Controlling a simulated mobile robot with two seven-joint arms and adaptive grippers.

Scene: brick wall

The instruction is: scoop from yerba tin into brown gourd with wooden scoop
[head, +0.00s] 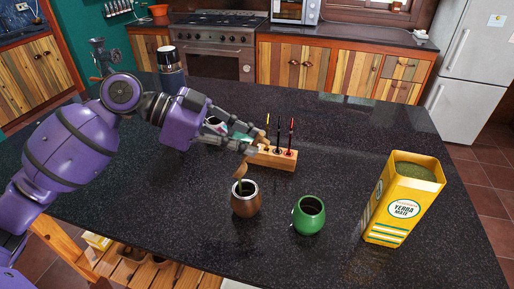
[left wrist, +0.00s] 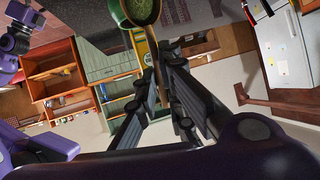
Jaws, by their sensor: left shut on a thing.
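My left gripper (head: 247,144) comes in from the left and is shut on the wooden scoop (head: 240,171). The scoop hangs tilted just above the brown gourd (head: 246,204). A greenish streak shows between the scoop and the gourd's mouth; I cannot tell clearly if it is falling yerba. In the left wrist view the fingers (left wrist: 158,85) point up at a round tan-rimmed bowl (left wrist: 142,10) with green yerba in it, which looks like the scoop's. The yellow yerba tin (head: 403,211) stands open at the right, full of green yerba. My right gripper is not in view.
A green gourd (head: 308,216) stands between the brown gourd and the tin. A wooden stand (head: 272,161) with several coloured-tipped straws is just behind the gripper. A dark flask (head: 171,73) stands at the far left. The dark counter is clear at front left and back right.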

